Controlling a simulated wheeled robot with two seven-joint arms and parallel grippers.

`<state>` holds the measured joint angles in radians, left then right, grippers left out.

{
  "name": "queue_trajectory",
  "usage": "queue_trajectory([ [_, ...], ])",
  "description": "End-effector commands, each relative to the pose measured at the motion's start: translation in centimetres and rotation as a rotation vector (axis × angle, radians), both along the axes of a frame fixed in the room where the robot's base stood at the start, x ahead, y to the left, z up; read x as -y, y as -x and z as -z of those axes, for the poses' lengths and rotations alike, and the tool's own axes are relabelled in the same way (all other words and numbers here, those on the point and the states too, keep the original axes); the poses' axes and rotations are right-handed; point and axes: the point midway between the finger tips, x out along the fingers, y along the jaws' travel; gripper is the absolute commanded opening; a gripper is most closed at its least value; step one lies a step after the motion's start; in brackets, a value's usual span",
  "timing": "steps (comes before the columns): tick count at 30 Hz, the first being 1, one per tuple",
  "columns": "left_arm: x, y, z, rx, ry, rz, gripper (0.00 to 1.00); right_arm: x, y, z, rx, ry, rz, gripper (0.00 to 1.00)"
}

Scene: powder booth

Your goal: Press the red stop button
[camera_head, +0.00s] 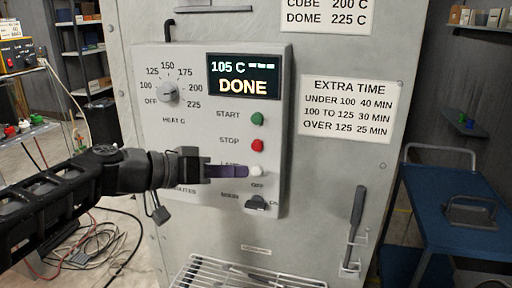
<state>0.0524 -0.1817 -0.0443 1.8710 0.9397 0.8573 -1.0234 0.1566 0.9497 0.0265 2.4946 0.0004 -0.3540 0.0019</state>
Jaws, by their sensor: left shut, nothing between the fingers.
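The red stop button (258,146) sits on the pale control panel (200,130), beside the word STOP and between a green START button (258,119) and a white button (257,171). My left gripper (245,172) comes in from the left, shut and empty. Its dark purple fingertips end at the white button's left side, below the red button. I cannot tell whether they touch the white button. The gripper hides most of the white button's label. The display (243,76) reads 105 C and DONE. My right gripper is out of view.
A wire rack (245,275) juts out below. A dark handle (356,215) hangs at right, near a blue cart (450,205). Cables (95,245) lie on the floor.

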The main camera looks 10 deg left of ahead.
Motion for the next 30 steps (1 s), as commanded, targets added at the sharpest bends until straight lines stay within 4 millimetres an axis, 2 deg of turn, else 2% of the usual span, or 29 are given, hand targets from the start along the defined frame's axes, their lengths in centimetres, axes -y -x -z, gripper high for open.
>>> queue_trajectory([
  [8,0.1,-1.3,-0.2,-0.002,0.000,-0.001,0.00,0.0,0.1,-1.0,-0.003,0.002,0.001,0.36],
  [20,0.4,-6.2,-0.4,-0.005,0.000,-0.002,0.00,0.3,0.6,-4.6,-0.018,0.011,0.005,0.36],
  [22,0.4,-7.0,0.2,-0.001,-0.002,-0.001,0.00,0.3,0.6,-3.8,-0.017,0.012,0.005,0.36],
  [30,0.6,-8.7,0.1,-0.002,0.000,-0.001,0.00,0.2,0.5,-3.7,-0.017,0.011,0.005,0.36],
])
